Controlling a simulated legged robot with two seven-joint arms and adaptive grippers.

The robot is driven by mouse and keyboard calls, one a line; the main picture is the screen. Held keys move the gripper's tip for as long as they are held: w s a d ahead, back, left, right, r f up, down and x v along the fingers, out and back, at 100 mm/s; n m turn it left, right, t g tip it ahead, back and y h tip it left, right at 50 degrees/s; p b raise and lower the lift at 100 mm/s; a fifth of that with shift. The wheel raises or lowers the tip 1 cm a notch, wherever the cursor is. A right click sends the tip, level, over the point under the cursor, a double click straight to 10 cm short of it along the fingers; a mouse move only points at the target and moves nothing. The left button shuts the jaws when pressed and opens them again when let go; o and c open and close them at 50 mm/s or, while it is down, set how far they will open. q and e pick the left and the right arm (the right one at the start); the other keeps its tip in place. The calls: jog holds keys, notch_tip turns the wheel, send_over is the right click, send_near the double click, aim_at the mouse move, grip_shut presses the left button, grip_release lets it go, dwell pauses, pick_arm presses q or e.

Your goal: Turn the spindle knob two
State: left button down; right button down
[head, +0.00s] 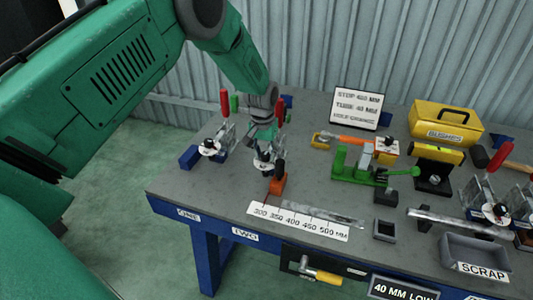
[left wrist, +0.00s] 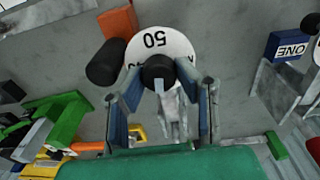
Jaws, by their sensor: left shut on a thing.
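The dial (head: 263,162) shows below the gripper in the head view, while the knob is hidden there by the fingers. My right gripper is in neither view.
A similar dial fixture (head: 209,148) with a red handle stands left of the gripper. An orange block (head: 277,184) is close in front. A green clamp (head: 358,172), yellow bushing box (head: 445,124) and scrap bin (head: 475,254) lie rightward. A corrugated wall is behind.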

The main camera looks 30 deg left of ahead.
pick_arm(q)
jog(key=shift+s+f+n, duration=0.35)
jog(key=shift+s+n, duration=0.05)
jog(key=shift+n, duration=0.3)
jog(key=c, duration=1.2)
grip_release()
jog(key=shift+w+r, duration=0.1)
jog(key=shift+r, duration=0.05)
jog(key=shift+w+r, duration=0.1)
jog(key=shift+w, duration=0.05)
